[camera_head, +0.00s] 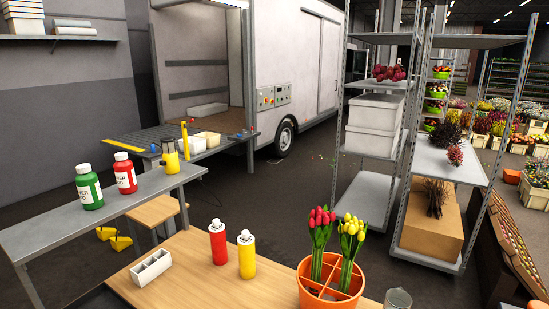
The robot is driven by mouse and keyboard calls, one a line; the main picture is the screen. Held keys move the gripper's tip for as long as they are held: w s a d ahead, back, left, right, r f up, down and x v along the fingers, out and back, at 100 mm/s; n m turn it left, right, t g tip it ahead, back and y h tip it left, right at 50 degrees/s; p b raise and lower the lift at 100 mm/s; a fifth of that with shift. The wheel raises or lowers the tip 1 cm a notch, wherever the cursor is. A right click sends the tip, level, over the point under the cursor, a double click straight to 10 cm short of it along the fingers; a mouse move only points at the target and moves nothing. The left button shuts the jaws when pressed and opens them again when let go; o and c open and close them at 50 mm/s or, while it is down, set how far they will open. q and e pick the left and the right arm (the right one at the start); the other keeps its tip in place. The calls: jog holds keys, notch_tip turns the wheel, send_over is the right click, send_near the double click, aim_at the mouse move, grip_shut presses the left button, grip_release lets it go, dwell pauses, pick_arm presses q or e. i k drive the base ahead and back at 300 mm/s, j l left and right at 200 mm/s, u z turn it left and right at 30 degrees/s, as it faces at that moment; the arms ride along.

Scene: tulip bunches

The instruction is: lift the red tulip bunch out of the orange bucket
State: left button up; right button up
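The orange bucket (312,290) stands at the front right of the wooden table and has dividers inside. The red tulip bunch (321,222) stands upright in it, its green stems going down into a compartment at the back left. A yellow tulip bunch (352,232) stands upright just right of it, in another compartment. The blooms of the two bunches are close together. The lower stems are partly hidden by the bucket's rim and dividers. Neither of my grippers shows in the head view.
A red bottle (218,243) and a yellow bottle (246,256) stand left of the bucket. A white divided tray (151,267) lies further left. A clear glass (397,299) is close to the bucket's right. Free wooden table top (200,285) lies left of the bucket.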

aim_at(324, 218)
jog(key=i+j+z, duration=0.8)
jog(key=i, duration=0.2)
jog(key=i+j+z, duration=0.4)
jog(key=j, duration=0.2)
jog(key=i+j+z, duration=0.3)
jog(key=j+z, duration=0.15)
jog(key=j, duration=0.2)
